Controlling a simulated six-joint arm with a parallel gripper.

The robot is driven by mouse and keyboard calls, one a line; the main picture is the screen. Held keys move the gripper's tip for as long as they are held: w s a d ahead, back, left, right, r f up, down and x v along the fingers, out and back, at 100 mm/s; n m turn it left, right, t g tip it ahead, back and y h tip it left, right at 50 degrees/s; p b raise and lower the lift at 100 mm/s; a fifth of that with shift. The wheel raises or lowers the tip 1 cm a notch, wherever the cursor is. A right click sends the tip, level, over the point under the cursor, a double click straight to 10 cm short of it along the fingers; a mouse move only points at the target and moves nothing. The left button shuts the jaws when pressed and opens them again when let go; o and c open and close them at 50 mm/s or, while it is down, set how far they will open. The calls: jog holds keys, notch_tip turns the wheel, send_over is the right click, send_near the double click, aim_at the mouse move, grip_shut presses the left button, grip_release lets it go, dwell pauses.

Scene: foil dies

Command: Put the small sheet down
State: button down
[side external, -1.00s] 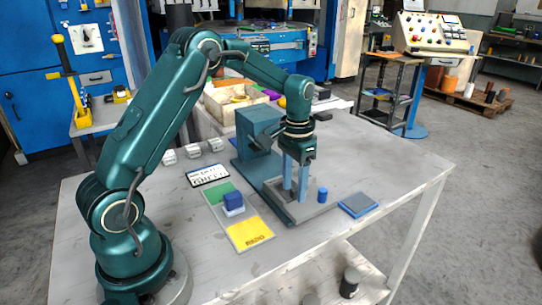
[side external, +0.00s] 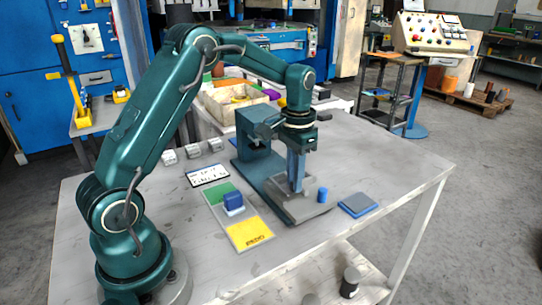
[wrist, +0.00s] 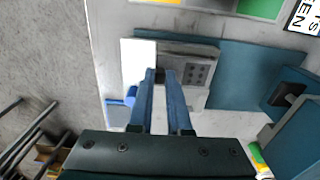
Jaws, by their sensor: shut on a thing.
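My gripper (side external: 297,190) points down over the front end of the teal press base (side external: 262,182). In the wrist view its two fingers (wrist: 161,76) are close together, with a small dark part between their tips. A pale, thin, flat piece (wrist: 133,58), apparently the small sheet, lies at the fingertips and reaches out to their left. Its contact with the surface below cannot be told. Right of the fingers a grey die block with several dark holes (wrist: 198,75) sits on the base. In the side view the sheet is hard to separate from the grey die surface.
A blue cylinder (side external: 322,194) stands close right of the fingers. A green and yellow board (side external: 250,234) with a blue block (side external: 232,201) lies to the left. The press column (side external: 252,130) rises behind. The table front is clear.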

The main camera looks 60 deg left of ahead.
aim_at(289, 189)
jog(key=r, duration=0.2)
jog(key=a+r, duration=0.1)
jog(key=shift+s, duration=0.3)
jog(key=s+a+r, duration=0.5)
jog(key=s+a, duration=0.1)
jog(key=a, duration=0.1)
jog(key=a+f+n, duration=0.1)
jog(key=f+n, duration=0.1)
jog(key=n, duration=0.4)
jog(key=s+a+f+n, duration=0.1)
jog(key=a+f+n, duration=0.1)
jog(key=n, duration=0.4)
jog(key=s+a+f+n, duration=0.1)
jog(key=a+f+n, duration=0.1)
jog(key=f+n, duration=0.2)
jog(key=shift+s+a+n, duration=0.15)
jog(key=shift+a+n, duration=0.1)
jog(key=shift+n, duration=0.75)
jog(key=shift+f, duration=2.15)
jog(key=shift+f, duration=0.1)
jog(key=c, duration=0.9)
grip_release()
jog(key=shift+o, duration=0.2)
